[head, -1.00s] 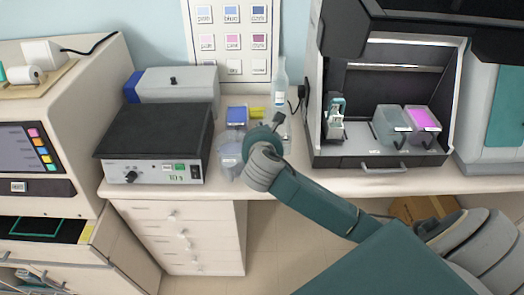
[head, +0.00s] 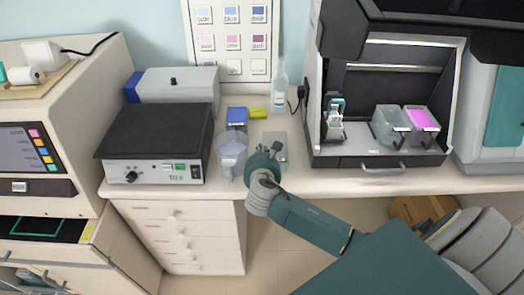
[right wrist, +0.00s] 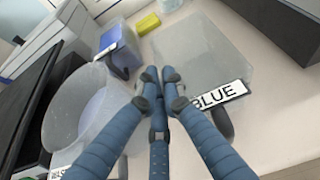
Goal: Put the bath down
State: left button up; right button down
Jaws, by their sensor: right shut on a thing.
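The bath is a clear, greyish box (right wrist: 200,50) with a white label reading BLUE and a dark handle in the right wrist view. In the head view it shows partly (head: 279,137) behind my right gripper (head: 272,150). My right gripper, with blue fingers in the right wrist view (right wrist: 160,78), is shut on the bath at its near left side. The fingers hide the exact grip. I cannot tell whether the bath's base touches the bench. My left gripper is not in view.
A clear round vessel (head: 231,150) stands close left of my right gripper. Behind are a blue box (head: 236,116), a yellow block (head: 258,112) and a bottle (head: 280,88). A black-topped device (head: 155,130) is left. The hood (head: 330,155) at right holds clear and pink baths.

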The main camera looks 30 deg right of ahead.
jog(key=c, duration=1.9)
grip_release()
jog(key=shift+f, duration=0.1)
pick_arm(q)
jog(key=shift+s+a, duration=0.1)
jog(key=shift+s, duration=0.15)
pick_arm(e)
jog(key=shift+r, duration=0.2)
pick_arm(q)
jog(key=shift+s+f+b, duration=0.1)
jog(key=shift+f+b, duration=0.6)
pick_arm(e)
jog(key=v, duration=1.2)
